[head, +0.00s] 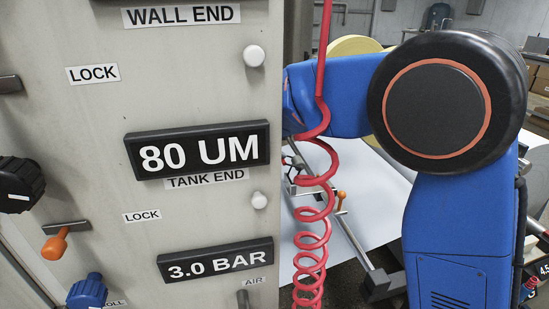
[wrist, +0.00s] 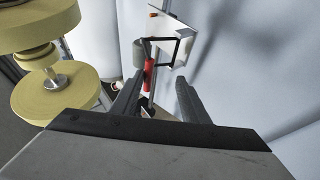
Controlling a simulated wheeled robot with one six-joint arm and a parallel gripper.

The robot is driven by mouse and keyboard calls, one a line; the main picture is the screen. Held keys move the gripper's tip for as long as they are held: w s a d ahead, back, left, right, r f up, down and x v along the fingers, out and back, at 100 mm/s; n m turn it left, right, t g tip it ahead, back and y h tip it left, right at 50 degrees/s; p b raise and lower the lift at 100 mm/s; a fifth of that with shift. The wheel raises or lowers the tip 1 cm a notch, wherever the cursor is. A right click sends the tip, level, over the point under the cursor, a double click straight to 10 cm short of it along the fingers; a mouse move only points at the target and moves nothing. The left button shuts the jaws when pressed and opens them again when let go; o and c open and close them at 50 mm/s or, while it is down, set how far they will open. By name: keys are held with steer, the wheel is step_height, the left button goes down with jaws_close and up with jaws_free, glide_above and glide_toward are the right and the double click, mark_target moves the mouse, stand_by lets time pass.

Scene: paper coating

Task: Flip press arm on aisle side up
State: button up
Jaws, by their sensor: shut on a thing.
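In the wrist view, the press arm (wrist: 171,40) is a thin dark frame with a red handle (wrist: 149,73), standing over the pale paper web. My gripper (wrist: 158,84) has its two dark fingers on either side of the red handle and is shut on it. The exact contact is small and hard to see. In the head view my gripper is hidden behind the panel and my blue arm. An orange-knobbed lever (head: 341,198) shows there over the white web; I cannot tell whether it is the same press arm.
A grey control panel (head: 90,115) with displays and knobs fills the left of the head view. A red coiled hose (head: 313,238) hangs beside its edge, in front of my arm. Yellow rolls (wrist: 55,92) stand left in the wrist view. The white web (wrist: 255,75) spreads right.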

steer(key=shift+w+d+r, duration=0.1)
steer(key=shift+r, duration=0.1)
stand_by(0.6)
step_height(320, 180, up, 10)
stand_by(0.5)
steer(key=shift+d, duration=0.1)
